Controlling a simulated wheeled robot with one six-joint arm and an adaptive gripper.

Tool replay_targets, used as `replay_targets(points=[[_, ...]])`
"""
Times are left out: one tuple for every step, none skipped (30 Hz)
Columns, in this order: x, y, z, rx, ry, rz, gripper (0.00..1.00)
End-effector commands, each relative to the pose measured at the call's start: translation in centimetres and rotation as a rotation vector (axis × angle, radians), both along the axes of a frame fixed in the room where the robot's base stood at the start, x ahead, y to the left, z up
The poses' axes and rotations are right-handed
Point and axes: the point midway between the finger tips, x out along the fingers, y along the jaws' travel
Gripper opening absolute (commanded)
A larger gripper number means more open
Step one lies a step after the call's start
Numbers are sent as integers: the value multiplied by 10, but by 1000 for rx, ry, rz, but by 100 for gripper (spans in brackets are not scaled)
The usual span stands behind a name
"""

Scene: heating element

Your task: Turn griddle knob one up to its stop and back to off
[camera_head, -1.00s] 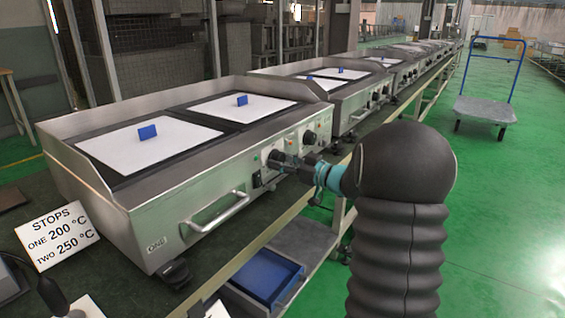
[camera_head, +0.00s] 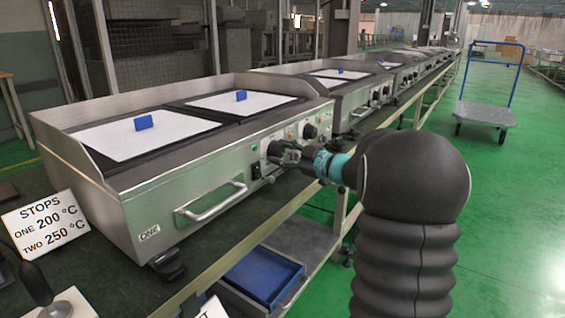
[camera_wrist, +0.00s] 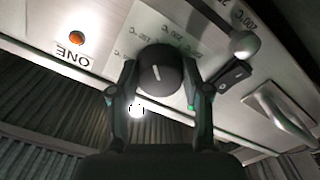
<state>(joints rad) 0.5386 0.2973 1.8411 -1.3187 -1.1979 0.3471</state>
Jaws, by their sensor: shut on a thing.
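Knob one (camera_wrist: 158,72) is round and black with a white pointer line. In the wrist view it sits between the two fingertips of my gripper (camera_wrist: 160,78), which is shut on its sides. The pointer runs nearly up and down in that view. A ONE label (camera_wrist: 71,55) beside it appears upside down, next to an orange lamp (camera_wrist: 77,38). In the head view my gripper (camera_head: 281,153) is at the front panel of the nearest griddle (camera_head: 130,222), and largely hides the knob. A second black knob (camera_head: 310,131) is further right, free.
A front handle (camera_head: 212,204) and a black switch (camera_head: 256,171) are left of my gripper. A STOPS sign (camera_head: 45,225) gives ONE 200 °C, TWO 250 °C. A blue tray (camera_head: 262,277) sits below. A trolley (camera_head: 484,112) stands on open green floor.

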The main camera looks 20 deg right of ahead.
Motion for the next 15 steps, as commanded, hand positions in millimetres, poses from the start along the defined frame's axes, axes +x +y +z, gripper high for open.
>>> replay_targets(points=[[0,0,-4,-37,-26,0,13],[0,0,-4,-62,-43,0,13],[0,0,-4,-93,-63,0,13],[0,0,-4,-116,-79,0,13],[0,0,-4,-140,-95,0,13],[0,0,-4,-172,-116,0,13],[0,0,-4,-195,-131,0,13],[0,0,-4,-219,-147,0,13],[0,0,-3,-251,-168,0,13],[0,0,-3,-276,-185,0,13],[0,0,-3,-298,-200,0,13],[0,0,-3,-329,-220,0,13],[1,0,-3,-353,-236,0,13],[1,0,-2,-377,-251,0,13],[1,0,-2,-408,-272,0,13]])
